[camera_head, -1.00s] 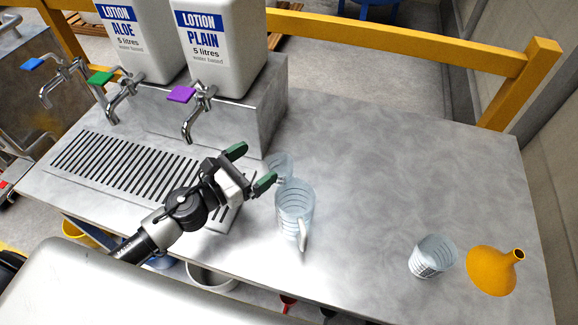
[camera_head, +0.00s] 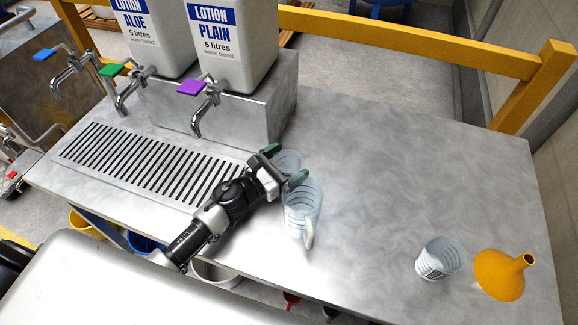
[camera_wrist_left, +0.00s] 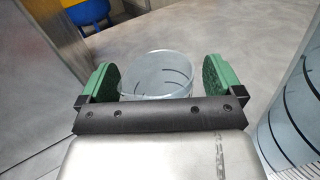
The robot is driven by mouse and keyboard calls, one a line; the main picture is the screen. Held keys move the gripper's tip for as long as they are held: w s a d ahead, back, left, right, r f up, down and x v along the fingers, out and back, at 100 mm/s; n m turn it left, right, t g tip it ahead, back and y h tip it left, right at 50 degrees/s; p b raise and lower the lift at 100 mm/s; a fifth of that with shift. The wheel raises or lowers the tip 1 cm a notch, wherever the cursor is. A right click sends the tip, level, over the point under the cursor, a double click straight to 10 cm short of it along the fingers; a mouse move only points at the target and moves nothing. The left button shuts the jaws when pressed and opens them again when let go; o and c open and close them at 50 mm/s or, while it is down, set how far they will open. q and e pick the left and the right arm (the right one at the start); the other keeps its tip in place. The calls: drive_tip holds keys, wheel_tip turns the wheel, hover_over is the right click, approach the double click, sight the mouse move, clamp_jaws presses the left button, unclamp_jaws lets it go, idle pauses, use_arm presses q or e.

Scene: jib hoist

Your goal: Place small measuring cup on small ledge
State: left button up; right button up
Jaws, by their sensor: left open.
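A small clear measuring cup (camera_head: 287,160) stands on the steel table, just behind a larger clear measuring jug (camera_head: 302,205) with a handle. My left gripper (camera_head: 283,165) is open, its green-padded fingers on either side of the small cup. In the left wrist view the small cup (camera_wrist_left: 158,76) shows between the two fingers (camera_wrist_left: 158,85), with a gap to the right finger. Its lower part is hidden by the gripper. The larger jug stands close beside the right finger. I cannot tell which surface is the small ledge. My right gripper is not in view.
A steel block (camera_head: 262,118) with taps carries lotion containers (camera_head: 232,45) at the back left. A slotted drip grille (camera_head: 140,160) lies before it. A graduated beaker (camera_head: 440,257) and an orange funnel (camera_head: 500,275) stand at the right. The table's middle right is clear.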

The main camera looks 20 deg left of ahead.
use_arm(q)
drive_tip(key=shift+c, duration=0.3)
drive_tip(key=c, duration=1)
